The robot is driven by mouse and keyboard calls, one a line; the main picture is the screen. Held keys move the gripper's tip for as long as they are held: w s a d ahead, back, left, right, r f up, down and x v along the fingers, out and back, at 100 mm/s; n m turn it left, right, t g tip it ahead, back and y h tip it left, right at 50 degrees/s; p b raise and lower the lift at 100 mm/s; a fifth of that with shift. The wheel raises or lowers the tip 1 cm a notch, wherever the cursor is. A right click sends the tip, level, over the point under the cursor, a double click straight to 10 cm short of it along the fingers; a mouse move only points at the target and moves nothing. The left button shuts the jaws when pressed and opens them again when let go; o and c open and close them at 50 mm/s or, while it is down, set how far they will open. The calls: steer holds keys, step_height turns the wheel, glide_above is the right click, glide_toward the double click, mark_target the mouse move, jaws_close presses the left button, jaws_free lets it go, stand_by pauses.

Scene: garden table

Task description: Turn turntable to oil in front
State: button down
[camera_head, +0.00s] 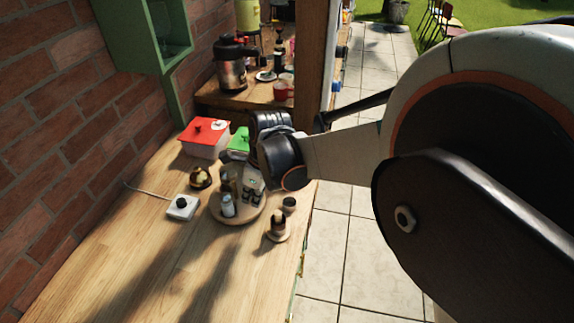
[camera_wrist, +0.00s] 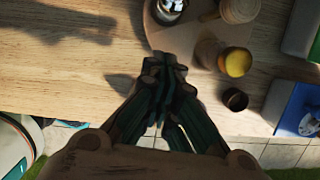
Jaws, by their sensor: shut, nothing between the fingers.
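A round wooden turntable (camera_head: 240,217) stands on the wooden counter, with several bottles and jars on it. A pale bluish shaker (camera_head: 228,206) is on its front left, and a taller brown item (camera_head: 229,182) is behind it. I cannot tell which item is the oil. In the wrist view the turntable (camera_wrist: 155,36) carries a metal-topped item (camera_wrist: 168,9), a wooden-topped one (camera_wrist: 238,9) and a yellow-topped jar (camera_wrist: 237,62). My gripper (camera_wrist: 163,72) is shut and empty, its tips over the turntable's near edge. Contact cannot be told. My arm hides part of the turntable in the head view.
A small dark cup (camera_head: 289,203) and a small stand with dark contents (camera_head: 278,230) are right of the turntable. A white switch box (camera_head: 182,206), a brown round pot (camera_head: 201,177) and a red-lidded box (camera_head: 204,138) are left and behind. The front counter is clear.

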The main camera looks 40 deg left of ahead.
mark_target(247, 218)
steer(key=b+x, duration=0.2)
steer(key=x, duration=0.6)
